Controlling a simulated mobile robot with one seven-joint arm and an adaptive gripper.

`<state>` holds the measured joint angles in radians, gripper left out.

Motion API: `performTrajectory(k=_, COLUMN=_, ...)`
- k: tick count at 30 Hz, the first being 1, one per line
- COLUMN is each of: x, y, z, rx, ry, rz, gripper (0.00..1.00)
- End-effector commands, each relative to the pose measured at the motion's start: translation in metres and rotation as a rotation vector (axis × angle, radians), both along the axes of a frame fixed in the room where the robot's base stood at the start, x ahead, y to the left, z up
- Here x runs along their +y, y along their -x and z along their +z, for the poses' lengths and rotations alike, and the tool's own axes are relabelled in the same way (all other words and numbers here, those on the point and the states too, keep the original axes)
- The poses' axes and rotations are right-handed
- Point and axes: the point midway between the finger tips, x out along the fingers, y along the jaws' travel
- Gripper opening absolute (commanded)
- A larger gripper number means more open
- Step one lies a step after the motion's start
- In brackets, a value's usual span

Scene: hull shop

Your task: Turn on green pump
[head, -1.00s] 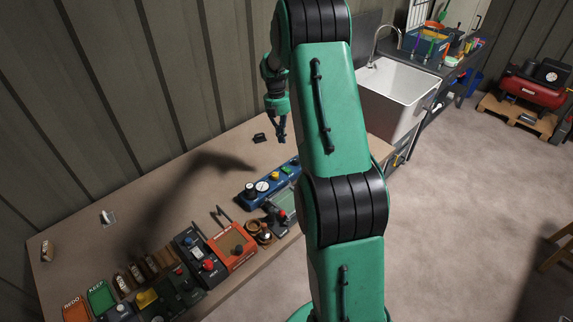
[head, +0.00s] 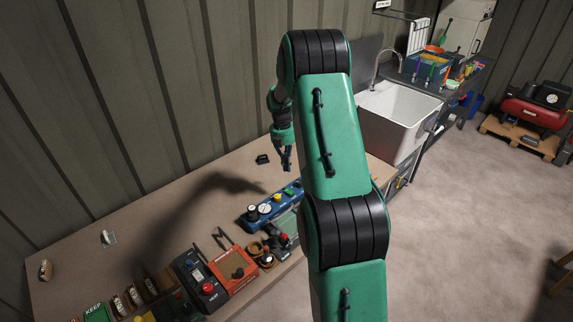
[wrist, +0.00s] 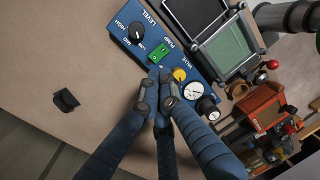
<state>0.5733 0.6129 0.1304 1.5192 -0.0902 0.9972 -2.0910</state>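A blue control panel (head: 258,217) lies on the bench; in the wrist view (wrist: 190,75) it carries the labels LEVEL, PUMP and VALVE. The green pump switch (wrist: 159,52) is a rocker beside the PUMP label, and it also shows small in the head view (head: 289,192). My gripper (wrist: 160,73) looks shut and empty, its fingertips together just below the green switch in the picture. I cannot tell how high they are above the panel. In the head view my gripper (head: 287,168) hangs over the panel's far end. I cannot tell the switch's on or off state.
The panel also has a black level knob (wrist: 137,31), a yellow valve knob (wrist: 180,74) and a gauge (wrist: 194,92). A small black object (wrist: 65,100) lies on bare bench. An orange box (head: 236,270) and several devices crowd the near end. A white sink (head: 398,122) stands beyond.

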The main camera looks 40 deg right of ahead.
Motion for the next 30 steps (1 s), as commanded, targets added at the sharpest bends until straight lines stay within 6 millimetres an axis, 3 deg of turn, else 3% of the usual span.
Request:
performTrajectory(k=18, x=0.001, y=0.014, z=-0.094, rx=0.002, ry=-0.002, rz=0.000, gripper=0.00)
performTrajectory(k=30, x=0.000, y=0.016, z=-0.111, rx=0.001, ry=-0.001, rz=0.000, gripper=0.00)
